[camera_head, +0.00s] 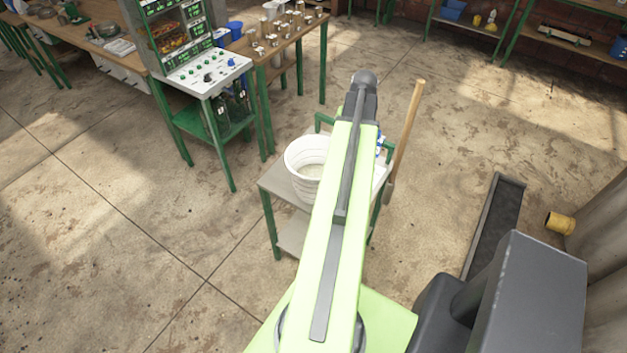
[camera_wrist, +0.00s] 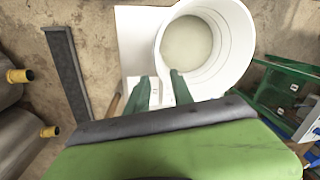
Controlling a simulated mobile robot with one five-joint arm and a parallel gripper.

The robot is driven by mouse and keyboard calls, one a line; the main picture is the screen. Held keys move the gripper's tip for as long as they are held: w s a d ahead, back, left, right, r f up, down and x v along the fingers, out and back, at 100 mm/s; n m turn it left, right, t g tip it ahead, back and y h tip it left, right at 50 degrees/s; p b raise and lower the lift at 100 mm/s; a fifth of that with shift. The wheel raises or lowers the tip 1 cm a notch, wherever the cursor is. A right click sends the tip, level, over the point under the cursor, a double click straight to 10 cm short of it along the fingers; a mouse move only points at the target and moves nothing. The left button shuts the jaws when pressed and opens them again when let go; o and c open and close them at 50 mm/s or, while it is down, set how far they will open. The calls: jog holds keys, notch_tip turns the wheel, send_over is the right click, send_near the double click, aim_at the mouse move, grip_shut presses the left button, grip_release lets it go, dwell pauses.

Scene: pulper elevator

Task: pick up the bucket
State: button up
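The white bucket (camera_head: 300,162) stands upright on a small green-legged cart (camera_head: 268,187), partly hidden behind my arm in the head view. In the wrist view the bucket (camera_wrist: 236,75) is at the upper middle and right, its round opening facing the camera, with a pale fill inside. My gripper (camera_wrist: 160,78) is open, its two green fingers apart at the bucket's lower left edge. The right finger overlaps the bucket in the picture; I cannot tell whether it touches. The gripper's fingers are hidden by my arm in the head view.
A wooden-handled tool (camera_head: 406,135) leans at the cart's right side. A control panel stand (camera_head: 205,75) and a workbench with metal cups (camera_head: 285,30) are at the upper left. A dark trough (camera_head: 493,225) lies right. The floor left of the cart is clear.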

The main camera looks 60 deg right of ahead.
jog(key=f+b, duration=0.6)
jog(key=f, duration=0.1)
jog(key=w+f+b, duration=0.1)
jog(key=f+b, duration=0.3)
jog(key=shift+a, duration=0.15)
jog(key=f+b, duration=0.3)
jog(key=w+f+b, duration=0.1)
jog(key=f+b, duration=0.1)
jog(key=shift+f, duration=0.25)
jog(key=shift+r, duration=0.2)
grip_shut()
dwell(0.4)
